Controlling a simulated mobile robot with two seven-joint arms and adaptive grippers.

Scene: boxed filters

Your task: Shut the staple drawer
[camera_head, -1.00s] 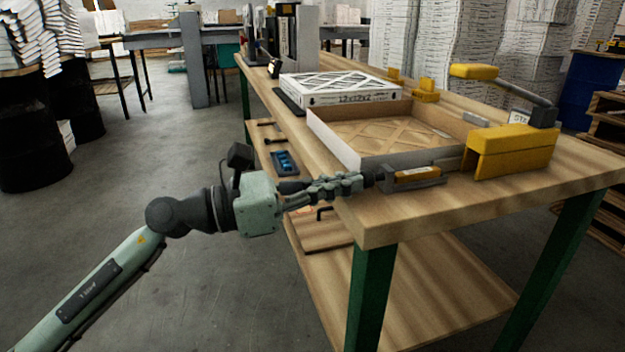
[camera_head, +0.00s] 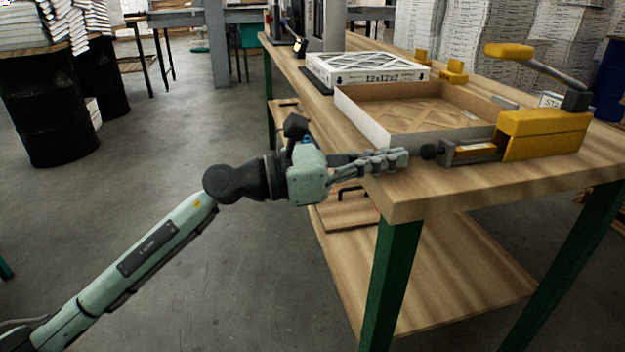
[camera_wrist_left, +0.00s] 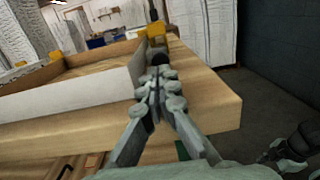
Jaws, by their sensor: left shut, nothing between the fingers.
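The staple drawer (camera_head: 470,153) is a grey tray with a yellow-orange inside and a round black knob (camera_head: 428,152) at its left end. It sticks out leftward from the yellow stapler (camera_head: 545,135) on the wooden bench (camera_head: 440,190). My left gripper (camera_head: 404,157) is shut and empty at the bench edge, just left of the knob with a small gap between. In the left wrist view, the shut fingertips (camera_wrist_left: 158,84) point at the dark knob (camera_wrist_left: 161,58), with the stapler (camera_wrist_left: 156,29) beyond.
An open shallow box (camera_head: 363,118) with a filter lies behind the drawer, close to my gripper. The bench front corner is clear.

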